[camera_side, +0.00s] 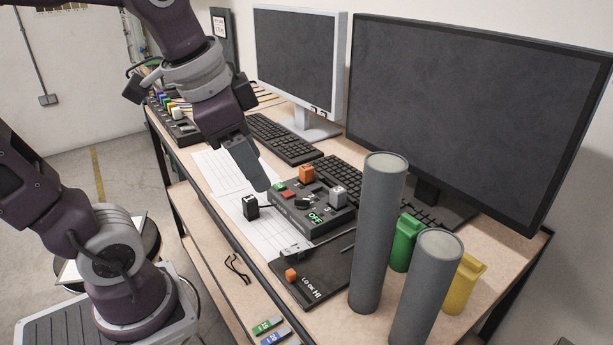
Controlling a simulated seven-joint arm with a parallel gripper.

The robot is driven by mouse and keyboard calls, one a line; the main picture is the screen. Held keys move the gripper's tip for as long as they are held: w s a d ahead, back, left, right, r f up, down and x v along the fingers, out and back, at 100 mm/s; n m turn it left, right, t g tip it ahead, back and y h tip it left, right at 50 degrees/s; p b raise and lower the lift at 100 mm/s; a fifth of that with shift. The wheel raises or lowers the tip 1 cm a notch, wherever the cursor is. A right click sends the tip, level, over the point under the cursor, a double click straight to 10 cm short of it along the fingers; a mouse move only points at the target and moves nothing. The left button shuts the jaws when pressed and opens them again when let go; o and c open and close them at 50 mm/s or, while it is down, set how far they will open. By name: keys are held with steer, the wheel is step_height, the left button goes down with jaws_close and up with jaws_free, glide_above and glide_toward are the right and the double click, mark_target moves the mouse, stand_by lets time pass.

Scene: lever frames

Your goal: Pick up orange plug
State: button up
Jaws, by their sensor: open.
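An orange plug (306,173) stands upright on the far edge of the dark control box (318,221) on the desk. My gripper (262,186) points down to the left of the box, above the white paper. It is apart from the orange plug, which is to its right. It is open, with nothing seen between the fingers; they overlap in this view, so the gap is hard to see. A black plug (250,207) stands on the paper just below the fingertips. A white plug (338,196) sits on the right part of the box.
Two grey cylinders (379,235) (426,290) stand at the front right, by a green container (406,243) and a yellow one (463,284). A dark panel (325,270) with a small orange knob (291,275) lies in front. Keyboards (285,138) and monitors (480,110) are behind.

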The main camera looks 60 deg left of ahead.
steer(key=w+a+m+g, duration=0.2)
steer(key=w+a+m, duration=0.4)
steer(key=w, duration=0.6)
steer(key=m+g, duration=0.3)
steer(key=m, duration=0.5)
glide_above(307, 166)
steer(key=d, duration=0.1)
steer(key=shift+h, duration=0.3)
steer(key=f, duration=1.1)
steer(key=shift+s+d, duration=0.1)
steer(key=shift+s, duration=0.15)
steer(key=f, duration=0.5)
steer(key=a+f, duration=0.1)
steer(key=f, duration=0.2)
steer(key=shift+w, duration=0.15)
steer(key=shift+r, duration=0.1)
jaws_close()
